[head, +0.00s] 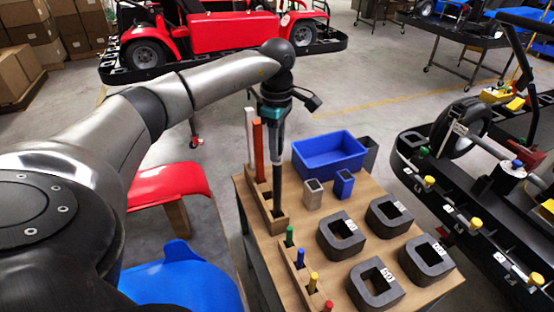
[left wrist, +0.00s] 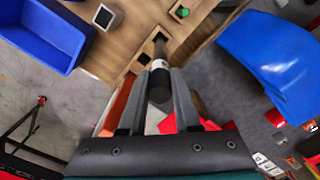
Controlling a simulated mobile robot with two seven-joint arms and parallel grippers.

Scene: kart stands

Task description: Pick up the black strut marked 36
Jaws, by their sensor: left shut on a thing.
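The black strut (head: 278,190) stands upright at the wooden rack (head: 262,205) on the left side of the table, its lower end at the rack's slots. Whether that end is still seated cannot be told. My left gripper (head: 277,150) is above it, pointing down, shut on its upper part. In the left wrist view the strut (left wrist: 160,85) lies between the two fingers, with a pale label band whose number I cannot read. My right gripper is not in view.
A red strut (head: 259,150) and a white strut (head: 250,135) stand close beside the held one. The table also carries a blue bin (head: 328,155), a grey cup (head: 313,195), a small blue cup (head: 344,184), several dark U-shaped blocks (head: 341,236) and coloured pegs (head: 300,260).

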